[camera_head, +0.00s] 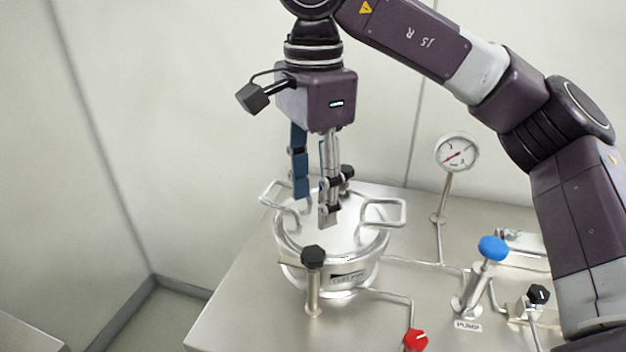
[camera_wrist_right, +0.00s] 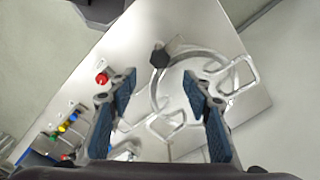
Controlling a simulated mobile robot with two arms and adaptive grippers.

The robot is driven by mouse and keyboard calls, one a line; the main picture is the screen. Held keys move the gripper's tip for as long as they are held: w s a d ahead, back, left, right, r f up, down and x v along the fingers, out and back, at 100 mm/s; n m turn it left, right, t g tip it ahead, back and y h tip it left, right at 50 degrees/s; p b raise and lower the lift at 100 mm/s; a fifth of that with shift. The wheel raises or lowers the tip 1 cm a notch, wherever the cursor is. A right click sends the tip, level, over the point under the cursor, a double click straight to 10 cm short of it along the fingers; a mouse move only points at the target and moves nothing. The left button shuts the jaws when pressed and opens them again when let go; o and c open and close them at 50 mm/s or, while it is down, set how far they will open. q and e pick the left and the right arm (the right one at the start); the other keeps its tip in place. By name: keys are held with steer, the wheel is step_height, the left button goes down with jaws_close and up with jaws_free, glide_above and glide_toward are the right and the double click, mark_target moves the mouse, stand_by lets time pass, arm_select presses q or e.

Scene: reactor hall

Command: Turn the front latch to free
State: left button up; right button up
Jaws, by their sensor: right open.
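The steel vessel (camera_head: 345,275) stands on the bench with its round lid (camera_head: 352,232) on top. The front latch (camera_head: 313,257) is an upright steel post with a black knob, at the vessel's near rim. It also shows in the right wrist view (camera_wrist_right: 159,57), with a short bar reaching toward the lid. A second black knob (camera_head: 346,172) shows at the far rim. My right gripper (camera_head: 314,204) points down above the lid, behind the front latch, fingers apart and empty. In the wrist view its fingers (camera_wrist_right: 160,80) spread on both sides, with the latch knob beyond the tips. My left gripper is not in view.
To the right are a red valve knob (camera_head: 416,340), a blue-topped pump (camera_head: 493,248), a black knob (camera_head: 538,294) and a dial gauge (camera_head: 457,152) on a post. The bench left of the vessel is clear.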

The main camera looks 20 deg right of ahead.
steer(key=shift+r, duration=1.15)
steer(key=shift+r, duration=0.1)
